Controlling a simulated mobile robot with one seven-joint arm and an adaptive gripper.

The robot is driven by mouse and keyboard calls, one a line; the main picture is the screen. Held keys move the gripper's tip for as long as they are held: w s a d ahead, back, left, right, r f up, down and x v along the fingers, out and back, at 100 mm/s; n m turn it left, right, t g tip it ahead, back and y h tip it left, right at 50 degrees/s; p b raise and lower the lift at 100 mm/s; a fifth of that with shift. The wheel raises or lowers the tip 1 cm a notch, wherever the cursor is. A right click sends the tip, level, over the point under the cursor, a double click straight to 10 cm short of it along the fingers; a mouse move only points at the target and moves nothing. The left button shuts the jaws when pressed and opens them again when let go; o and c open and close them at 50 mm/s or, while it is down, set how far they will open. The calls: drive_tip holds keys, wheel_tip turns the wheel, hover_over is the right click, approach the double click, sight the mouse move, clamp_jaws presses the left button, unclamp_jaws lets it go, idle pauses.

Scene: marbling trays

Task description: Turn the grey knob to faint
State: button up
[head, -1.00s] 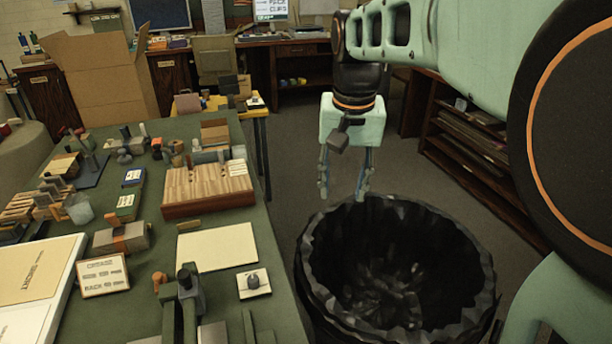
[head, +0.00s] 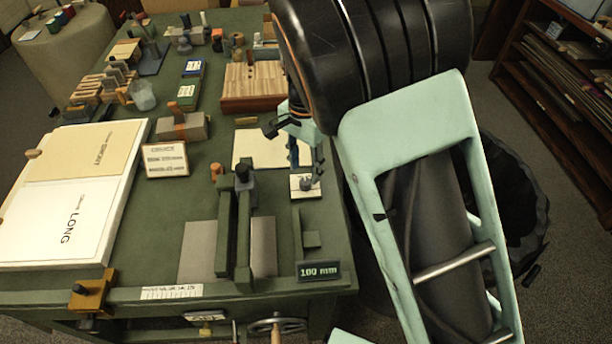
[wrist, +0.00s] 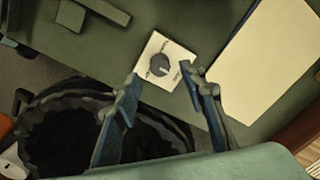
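The grey knob (wrist: 159,65) sits on a small white square plate (wrist: 150,51) near the table's edge. The plate carries small dark markings around the knob, too small to read. In the head view the knob (head: 306,184) is on its plate at the right edge of the green table, partly below my gripper. My gripper (wrist: 160,80) is open in the wrist view, with one finger on each side of the plate in the picture. Its fingertips appear near the knob, but I cannot tell their height above it. In the head view my gripper (head: 303,160) points down over the plate.
A cream sheet (head: 258,150) lies beside the plate. A dark green clamp-like press (head: 236,225) and a display reading 100 mm (head: 319,271) stand nearer the front. A black bin (wrist: 60,130) is on the floor beside the table (head: 205,205).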

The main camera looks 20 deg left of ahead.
sight(305, 181)
drive_tip(key=shift+f, duration=2.2)
drive_tip(key=shift+c, duration=0.2)
clamp_jaws()
